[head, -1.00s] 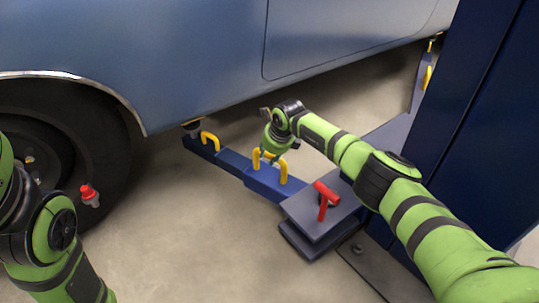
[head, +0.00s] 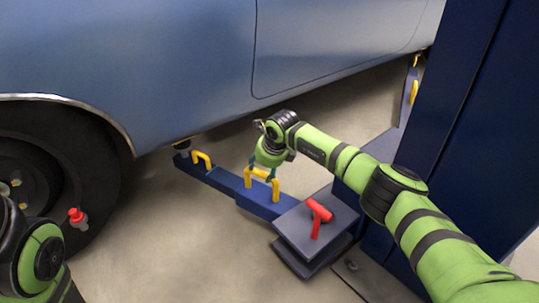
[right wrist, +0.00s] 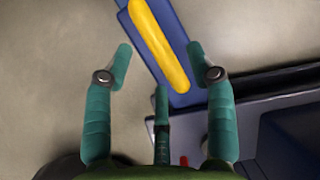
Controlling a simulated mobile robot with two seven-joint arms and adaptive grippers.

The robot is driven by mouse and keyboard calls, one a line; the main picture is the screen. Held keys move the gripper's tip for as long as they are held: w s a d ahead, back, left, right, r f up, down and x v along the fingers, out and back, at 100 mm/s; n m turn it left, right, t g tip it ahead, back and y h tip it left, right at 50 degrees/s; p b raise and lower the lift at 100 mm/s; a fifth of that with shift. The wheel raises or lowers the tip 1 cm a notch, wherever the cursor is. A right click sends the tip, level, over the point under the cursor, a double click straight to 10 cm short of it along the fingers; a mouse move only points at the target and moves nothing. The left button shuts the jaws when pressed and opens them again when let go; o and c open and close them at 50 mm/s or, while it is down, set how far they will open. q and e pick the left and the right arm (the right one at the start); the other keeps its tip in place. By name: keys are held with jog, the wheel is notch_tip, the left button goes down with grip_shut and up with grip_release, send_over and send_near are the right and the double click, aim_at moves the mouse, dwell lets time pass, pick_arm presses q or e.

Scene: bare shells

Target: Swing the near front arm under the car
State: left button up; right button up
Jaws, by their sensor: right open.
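The near front arm (head: 222,182) is a blue lift arm. It runs from a grey pivot block to a dark pad (head: 182,146) at its tip, close to the car's (head: 190,70) lower edge. My right gripper (head: 262,174) is open just above the back handle. In the right wrist view that yellow handle (right wrist: 158,45) lies between the spread fingertips (right wrist: 160,58), with no clear contact. My left arm is at the lower left; its gripper is not visible.
A red T-handle (head: 318,214) sits on the pivot block (head: 290,236). A dark blue post (head: 465,130) rises at the right. A second arm's yellow handle (head: 414,91) shows beyond. A small red-capped part (head: 75,215) shows by the wheel (head: 95,160). The front floor is clear.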

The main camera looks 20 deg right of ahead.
jog(key=v, duration=0.9)
jog(key=shift+r, duration=0.1)
